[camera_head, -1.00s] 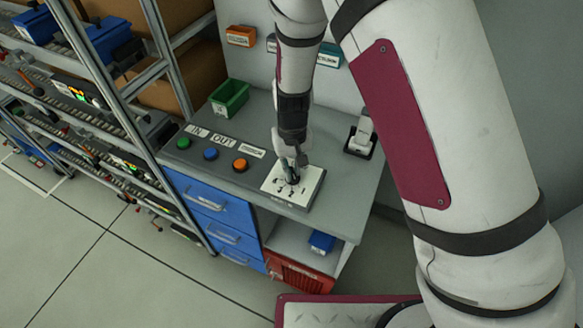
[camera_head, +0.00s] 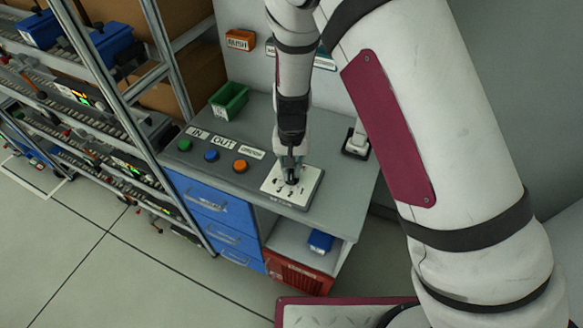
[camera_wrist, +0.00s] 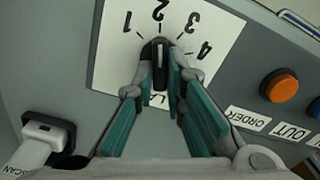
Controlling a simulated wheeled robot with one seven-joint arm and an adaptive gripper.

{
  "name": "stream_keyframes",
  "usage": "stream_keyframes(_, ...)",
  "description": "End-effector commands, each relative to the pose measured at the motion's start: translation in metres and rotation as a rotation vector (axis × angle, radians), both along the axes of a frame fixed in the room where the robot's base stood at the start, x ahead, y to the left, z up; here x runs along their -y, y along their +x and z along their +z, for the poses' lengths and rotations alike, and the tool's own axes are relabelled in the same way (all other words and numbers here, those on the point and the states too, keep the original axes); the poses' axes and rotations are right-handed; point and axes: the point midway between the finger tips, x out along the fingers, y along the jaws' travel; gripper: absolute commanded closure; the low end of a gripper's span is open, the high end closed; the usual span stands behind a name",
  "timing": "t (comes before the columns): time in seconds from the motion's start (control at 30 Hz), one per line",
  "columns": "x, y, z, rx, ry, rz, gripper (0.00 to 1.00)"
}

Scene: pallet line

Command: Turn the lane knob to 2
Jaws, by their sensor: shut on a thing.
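The black lane knob (camera_wrist: 158,62) stands on a white dial plate (camera_wrist: 110,65) printed 1, 2, 3 and 4. Its pale pointer line runs up the picture in the wrist view, toward the 2. My gripper (camera_wrist: 160,72) is shut on the knob, one teal-and-grey finger on each side. In the head view my gripper (camera_head: 291,172) comes down from above onto the dial plate (camera_head: 308,181), near the front edge of the bench. There the fingers cover most of the knob.
Green, blue and orange (camera_head: 240,166) buttons with labels sit left of the dial. A green bin (camera_head: 229,100) stands behind them. A white scanner in a black holder (camera_head: 357,141) stands to the right. Blue drawers (camera_head: 208,211) are below; a rack of rollers is at left.

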Motion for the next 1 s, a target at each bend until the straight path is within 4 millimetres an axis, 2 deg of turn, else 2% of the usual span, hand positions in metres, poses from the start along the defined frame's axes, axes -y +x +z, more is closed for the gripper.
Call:
stream_keyframes(0.1, 0.000, 0.000, 0.000, 0.000, 0.000, 0.001, 1.00)
stream_keyframes(0.13, 0.000, 0.000, 0.000, 0.000, 0.000, 0.001, 0.86)
stream_keyframes(0.2, 0.000, 0.000, 0.000, 0.000, 0.000, 0.001, 0.70)
stream_keyframes(0.23, 0.000, 0.000, 0.000, 0.000, 0.000, 0.001, 0.68)
stream_keyframes(0.53, 0.000, 0.000, 0.001, 0.001, 0.000, 0.002, 0.68)
stream_keyframes(0.67, -0.001, 0.001, 0.011, 0.003, 0.002, 0.003, 0.68)
stream_keyframes(1.0, -0.001, 0.001, 0.076, 0.005, 0.003, 0.004, 0.68)
